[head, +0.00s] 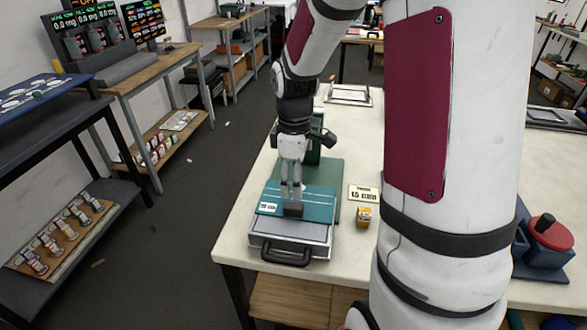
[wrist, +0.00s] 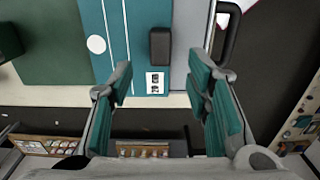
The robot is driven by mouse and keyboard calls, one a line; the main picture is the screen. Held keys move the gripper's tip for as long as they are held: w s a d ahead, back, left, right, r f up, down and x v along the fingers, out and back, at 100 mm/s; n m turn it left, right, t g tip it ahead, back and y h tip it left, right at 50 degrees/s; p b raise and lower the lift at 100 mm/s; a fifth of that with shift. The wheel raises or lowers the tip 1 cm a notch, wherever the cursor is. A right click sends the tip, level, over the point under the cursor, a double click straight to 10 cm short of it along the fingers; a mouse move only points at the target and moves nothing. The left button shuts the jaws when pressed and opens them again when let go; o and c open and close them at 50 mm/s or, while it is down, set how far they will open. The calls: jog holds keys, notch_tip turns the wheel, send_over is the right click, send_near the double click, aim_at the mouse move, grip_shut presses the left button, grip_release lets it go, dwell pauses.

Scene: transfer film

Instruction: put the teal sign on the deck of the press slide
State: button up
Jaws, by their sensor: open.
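The teal sign (head: 318,207) is a flat panel with a white label at its left end and a dark block at its front edge. It lies over the grey press slide (head: 290,238), which has a black front handle; full contact is hard to judge. In the wrist view the sign (wrist: 134,60) shows white lines and a white disc, with the slide's grey deck (wrist: 182,75) bare beside it. My gripper (head: 291,197) is above the sign. Its teal-padded fingers (wrist: 163,85) are apart, open and empty, near the label and dark block.
A green press base (head: 322,172) stands behind the slide. A small yellow-orange container (head: 363,216) and a label card (head: 363,194) sit to the right on the pale bench (head: 345,250). A blue fixture with a red knob (head: 551,233) stands far right.

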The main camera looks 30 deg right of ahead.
jog(key=s+a+r+m+t, duration=0.1)
jog(key=s+a+r+m, duration=0.15)
jog(key=r, duration=0.45)
jog(key=s+a+r+m+t, duration=0.2)
jog(key=s+a+r, duration=0.2)
jog(key=r, duration=0.3)
jog(key=s+a+r+m+t, duration=0.2)
jog(key=s+a+r+m, duration=0.2)
jog(key=s, duration=0.5)
jog(key=shift+a+r+t, duration=0.15)
jog(key=shift+a+t, duration=0.15)
jog(key=shift+a, duration=0.35)
jog(key=shift+s+m, duration=0.1)
jog(key=shift+m, duration=0.15)
